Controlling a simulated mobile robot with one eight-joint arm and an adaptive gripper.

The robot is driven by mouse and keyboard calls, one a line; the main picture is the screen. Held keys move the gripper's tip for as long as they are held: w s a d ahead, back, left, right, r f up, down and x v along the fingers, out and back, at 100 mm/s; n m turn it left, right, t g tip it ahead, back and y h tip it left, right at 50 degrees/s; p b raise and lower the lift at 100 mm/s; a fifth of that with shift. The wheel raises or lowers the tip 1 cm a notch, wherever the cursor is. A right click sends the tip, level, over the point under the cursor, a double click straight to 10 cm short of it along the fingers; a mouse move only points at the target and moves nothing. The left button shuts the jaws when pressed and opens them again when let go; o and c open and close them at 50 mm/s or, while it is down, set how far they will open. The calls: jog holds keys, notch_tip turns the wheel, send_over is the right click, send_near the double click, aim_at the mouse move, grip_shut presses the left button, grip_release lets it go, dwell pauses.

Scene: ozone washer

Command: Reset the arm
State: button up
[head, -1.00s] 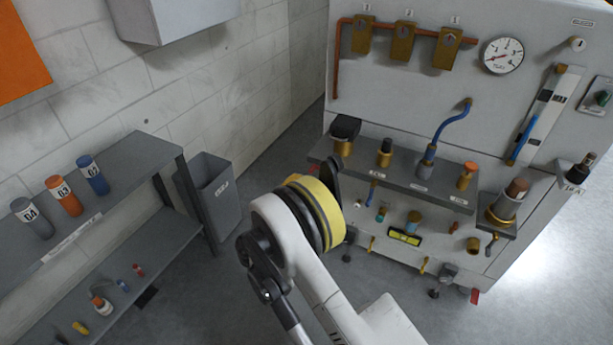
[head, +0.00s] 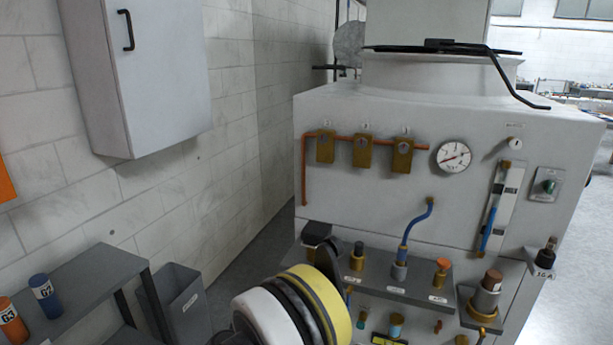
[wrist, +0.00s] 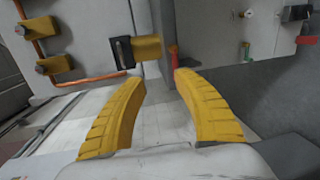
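My gripper (wrist: 160,82) shows in the wrist view as two yellow ridged fingers, spread apart with nothing between them. Beyond the fingertips are a brass block with a black face (wrist: 147,48) and the grey machine panel. In the head view a yellow, black and white joint of my arm (head: 292,310) fills the lower middle, in front of the washer (head: 400,215). My gripper's fingers do not show in the head view.
The washer's shelf (head: 415,281) carries several fittings and a blue hose (head: 415,228). A gauge (head: 453,157) is above. At left are a wall cabinet (head: 150,70), a shelf rack (head: 85,285) with cylinders and a grey bin (head: 183,305). Floor shows at far right.

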jog(key=s+d+r+m+g+y, duration=0.1)
jog(key=s+d+r+m+g, duration=0.25)
jog(key=d+r, duration=0.5)
jog(key=s+d+r+m+g+y, duration=0.15)
jog(key=s+d+r+m, duration=0.35)
jog(key=d, duration=0.6)
jog(key=s+d+r+m+g+y, duration=0.1)
jog(key=s+d, duration=0.3)
jog(key=s, duration=0.8)
jog(key=s+d+r+m+g+y, duration=0.1)
jog(key=s+d+m+y, duration=0.2)
jog(key=s, duration=0.9)
jog(key=shift+d+m+g, duration=0.35)
jog(key=shift+m+g, duration=0.05)
jog(key=shift+m, duration=0.35)
